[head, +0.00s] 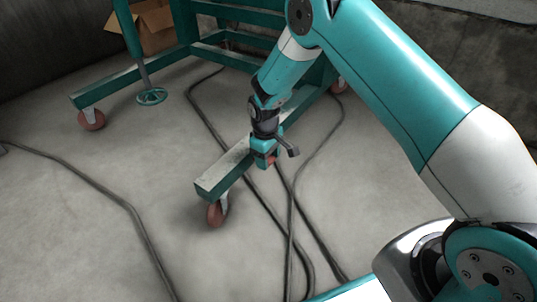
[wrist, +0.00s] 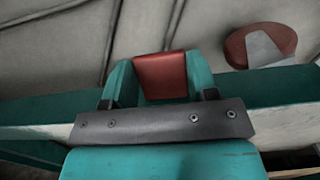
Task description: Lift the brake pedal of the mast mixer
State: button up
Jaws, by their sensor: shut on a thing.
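The mast mixer's teal wheeled frame (head: 240,165) stands on the floor, and one worn beam runs toward me to a caster. My gripper (head: 264,155) is at that beam's right side, pointing down. In the wrist view my gripper (wrist: 159,80) has its two teal fingers closed on either side of a red brake pedal (wrist: 160,68). Only a small red bit of the pedal (head: 271,160) shows in the head view. The pedal's lower part and mount are hidden by the grey plate of my gripper. I cannot tell how far the pedal is raised.
Red casters (head: 216,214) stand under the frame, and one red wheel (wrist: 258,42) shows in the wrist view. Dark cables (head: 290,230) run across the floor below my gripper. A cardboard box (head: 158,28) is at the back left. The floor (head: 70,230) at the left is mostly clear.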

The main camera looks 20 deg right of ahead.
jog(key=shift+w+a+r+g+h+p, duration=0.1)
jog(key=shift+r+g+h+p, duration=0.2)
jog(key=shift+r+p, duration=0.45)
jog(key=shift+w+f+g+h+p, duration=0.15)
jog(key=shift+g+h+p, duration=0.35)
jog(key=shift+g+p, duration=0.25)
jog(key=shift+w+g+h, duration=0.1)
jog(key=shift+g+h, duration=0.3)
jog(key=shift+g, duration=0.15)
jog(key=shift+r, duration=0.2)
jog(key=o, duration=0.9)
jog(key=shift+o, duration=0.2)
jog(key=shift+a, duration=0.1)
jog(key=p+v, duration=0.8)
jog(key=v, duration=0.9)
jog(key=shift+r, duration=0.2)
